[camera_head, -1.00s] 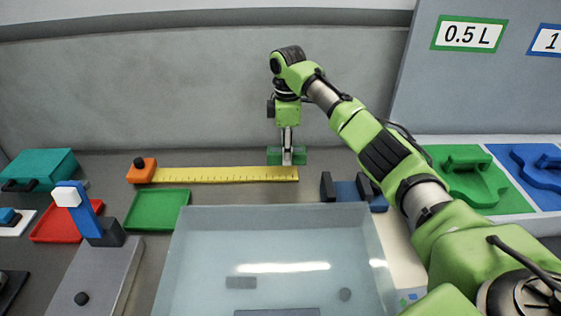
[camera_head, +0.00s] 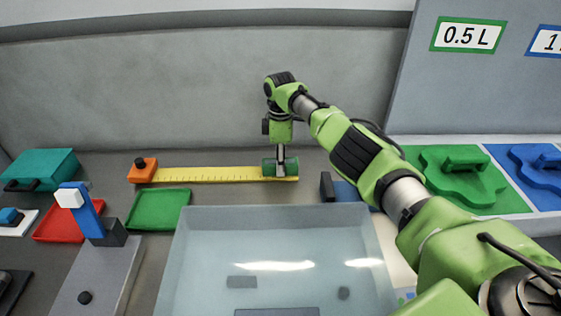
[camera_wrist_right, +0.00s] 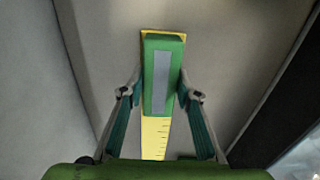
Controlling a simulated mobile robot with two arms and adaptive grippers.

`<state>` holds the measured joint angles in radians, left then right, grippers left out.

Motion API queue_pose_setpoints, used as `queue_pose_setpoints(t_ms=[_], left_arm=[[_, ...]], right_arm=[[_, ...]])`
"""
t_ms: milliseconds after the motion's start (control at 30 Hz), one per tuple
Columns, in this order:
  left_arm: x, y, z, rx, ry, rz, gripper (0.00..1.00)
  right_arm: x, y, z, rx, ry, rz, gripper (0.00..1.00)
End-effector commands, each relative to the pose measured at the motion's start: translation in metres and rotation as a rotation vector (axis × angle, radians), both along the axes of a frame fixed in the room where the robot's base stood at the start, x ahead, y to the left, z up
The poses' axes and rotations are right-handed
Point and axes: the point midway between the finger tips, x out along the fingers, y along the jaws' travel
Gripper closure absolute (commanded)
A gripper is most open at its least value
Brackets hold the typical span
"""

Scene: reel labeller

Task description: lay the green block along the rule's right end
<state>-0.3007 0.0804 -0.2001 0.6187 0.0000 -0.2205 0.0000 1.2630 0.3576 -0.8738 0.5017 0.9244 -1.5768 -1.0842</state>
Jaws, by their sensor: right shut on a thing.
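The green block (camera_head: 271,168) is over the right end of the yellow rule (camera_head: 215,175), its length running along the rule. In the right wrist view the block (camera_wrist_right: 162,75), with a grey strip on top, covers most of the rule's width; a little yellow shows past its far end. My right gripper (camera_head: 281,160) points down and is shut on the block, one finger on each long side. I cannot tell whether the block touches the rule. My left gripper is not in view.
An orange block with a black knob (camera_head: 142,170) sits at the rule's left end. A clear-walled bin (camera_head: 180,255) stands in front, a green tray (camera_head: 158,210) front left. A blue and black holder (camera_head: 343,191) is to the right. A grey wall rises behind.

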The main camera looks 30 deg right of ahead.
Motion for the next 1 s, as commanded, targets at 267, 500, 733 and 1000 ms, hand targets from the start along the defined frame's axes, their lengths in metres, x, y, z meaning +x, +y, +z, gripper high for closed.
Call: queue_pose_setpoints(t_ms=[267, 500, 733, 1000], left_arm=[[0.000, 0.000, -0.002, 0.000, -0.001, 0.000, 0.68], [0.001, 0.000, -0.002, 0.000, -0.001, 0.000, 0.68], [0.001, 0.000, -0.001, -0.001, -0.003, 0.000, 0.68], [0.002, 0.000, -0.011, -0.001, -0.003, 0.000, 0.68]], right_arm=[[0.000, 0.000, -0.003, 0.000, 0.000, -0.001, 0.54], [0.000, 0.000, -0.003, 0.000, 0.000, -0.001, 0.53], [0.001, 0.000, 0.006, 0.001, -0.003, 0.000, 0.53], [0.002, 0.000, 0.059, 0.001, -0.006, 0.000, 0.53]])
